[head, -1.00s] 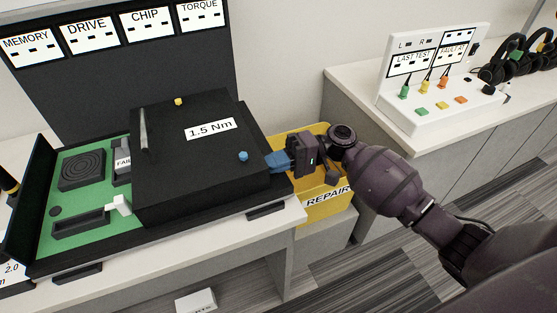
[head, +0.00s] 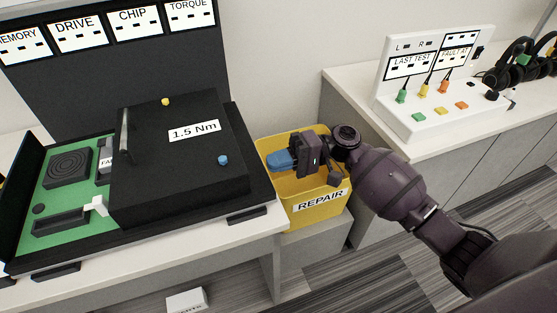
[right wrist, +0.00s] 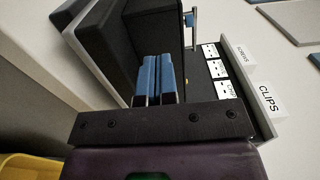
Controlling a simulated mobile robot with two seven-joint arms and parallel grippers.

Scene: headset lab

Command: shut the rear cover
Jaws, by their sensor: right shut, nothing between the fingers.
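The rear cover (head: 180,175) looks like the black slab labelled "1.5 Nm", with a grey bar handle on its left edge and yellow and blue knobs on top. It lies over the right part of the black case (head: 258,190). The green board (head: 88,196) at the left is uncovered. My right gripper (head: 268,163), with blue fingers, is shut and empty. It is right of the case, above the yellow bin, apart from the cover. In the right wrist view, the shut fingers (right wrist: 158,78) point towards black surfaces of the case. My left gripper is out of view.
The yellow "REPAIR" bin (head: 310,217) stands beside the bench (head: 220,240), under my right gripper. A white test panel (head: 430,124) and headsets (head: 515,62) are on the right counter. A dark upright board (head: 120,75) stands behind the case.

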